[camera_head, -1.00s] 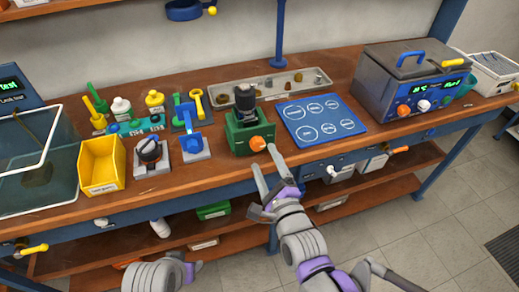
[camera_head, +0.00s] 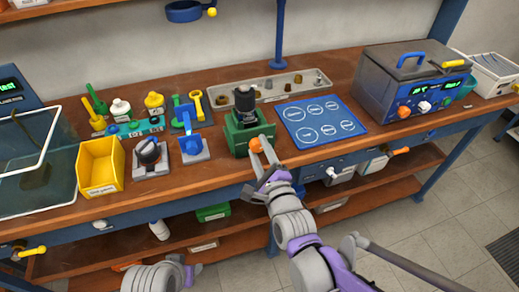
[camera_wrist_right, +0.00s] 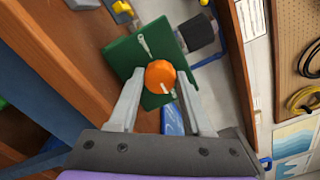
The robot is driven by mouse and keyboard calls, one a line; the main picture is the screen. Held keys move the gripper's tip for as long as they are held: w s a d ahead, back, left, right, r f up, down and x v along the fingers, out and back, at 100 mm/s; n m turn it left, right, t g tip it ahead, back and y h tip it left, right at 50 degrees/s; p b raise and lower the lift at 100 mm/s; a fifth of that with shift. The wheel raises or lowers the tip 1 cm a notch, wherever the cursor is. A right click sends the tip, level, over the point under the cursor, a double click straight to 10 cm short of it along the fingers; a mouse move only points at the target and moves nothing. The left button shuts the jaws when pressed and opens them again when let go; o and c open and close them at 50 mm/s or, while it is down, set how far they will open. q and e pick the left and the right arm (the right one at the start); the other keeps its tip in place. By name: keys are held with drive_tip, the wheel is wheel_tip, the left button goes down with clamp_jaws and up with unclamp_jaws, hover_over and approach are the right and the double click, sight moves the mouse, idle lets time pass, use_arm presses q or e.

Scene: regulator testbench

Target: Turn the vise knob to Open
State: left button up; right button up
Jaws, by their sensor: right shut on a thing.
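The green vise (camera_head: 238,142) stands at the front of the wooden bench and holds a dark upright cylinder (camera_head: 245,97). Its orange knob (camera_head: 256,145) faces the bench's front edge. My right gripper (camera_head: 263,155) is shut on this knob. In the right wrist view the orange knob (camera_wrist_right: 160,76) sits between the two grey fingers (camera_wrist_right: 158,88), with a small white mark on it. A white pointer (camera_wrist_right: 145,46) shows on the green vise body (camera_wrist_right: 122,57). I cannot read any label by the knob. My left gripper is out of view; only part of that arm shows.
A blue mat with white circles (camera_head: 318,121) lies right of the vise, and a grey tray (camera_head: 290,84) lies behind it. A blue-handled fixture (camera_head: 193,148), a black-knobbed block (camera_head: 150,155) and a yellow bin (camera_head: 100,166) stand left. A blue-grey machine (camera_head: 410,85) stands right.

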clamp_jaws()
